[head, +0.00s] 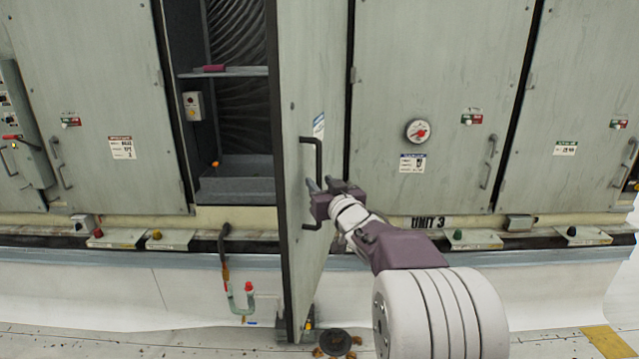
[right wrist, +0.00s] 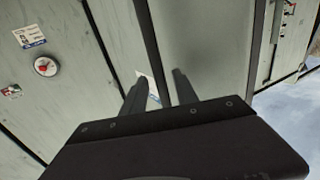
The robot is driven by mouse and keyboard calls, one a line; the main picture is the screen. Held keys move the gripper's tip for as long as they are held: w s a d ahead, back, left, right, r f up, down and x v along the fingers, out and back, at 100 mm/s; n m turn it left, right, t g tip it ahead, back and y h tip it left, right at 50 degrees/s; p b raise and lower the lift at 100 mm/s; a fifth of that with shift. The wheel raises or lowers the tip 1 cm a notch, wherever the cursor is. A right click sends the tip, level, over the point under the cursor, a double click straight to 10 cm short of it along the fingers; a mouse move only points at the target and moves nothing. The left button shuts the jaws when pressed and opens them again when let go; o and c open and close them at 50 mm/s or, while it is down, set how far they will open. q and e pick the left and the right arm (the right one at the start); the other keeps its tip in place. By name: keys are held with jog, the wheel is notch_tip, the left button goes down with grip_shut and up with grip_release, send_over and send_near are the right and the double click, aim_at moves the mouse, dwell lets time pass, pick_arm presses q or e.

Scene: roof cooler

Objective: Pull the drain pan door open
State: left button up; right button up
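The drain pan door (head: 300,90) stands swung open toward me and shows nearly edge-on in the head view. Its black bar handle (head: 319,160) is on the face turned to the right. My right gripper (head: 320,183) is beside the handle's lower half, with its fingers apart. In the right wrist view the two fingers (right wrist: 158,84) are spread, with a pale panel and part of a label behind them. A grey pan (head: 236,187) sits low in the opened bay. My left gripper is out of view.
Closed grey panels with handles stand on both sides; one on the right has a round gauge (head: 418,131). A dark round drain (head: 335,341) lies on the floor near the door's foot.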

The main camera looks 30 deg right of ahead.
jog(key=v, duration=0.7)
jog(key=shift+s, duration=0.4)
jog(key=shift+a+f, duration=0.1)
jog(key=s+a+f+g+y, duration=0.1)
jog(key=a+f+g, duration=0.3)
jog(key=f, duration=0.7)
jog(key=s+a+f+g, duration=0.1)
jog(key=a+f+g, duration=0.25)
jog(key=f, duration=0.75)
jog(key=s+a+f+n+g+y, duration=0.2)
jog(key=s+a+f+g, duration=0.7)
jog(key=s, duration=0.7)
jog(key=a+f+y, duration=0.1)
jog(key=a+f, duration=0.2)
jog(key=f, duration=0.1)
jog(key=shift+f, duration=0.25)
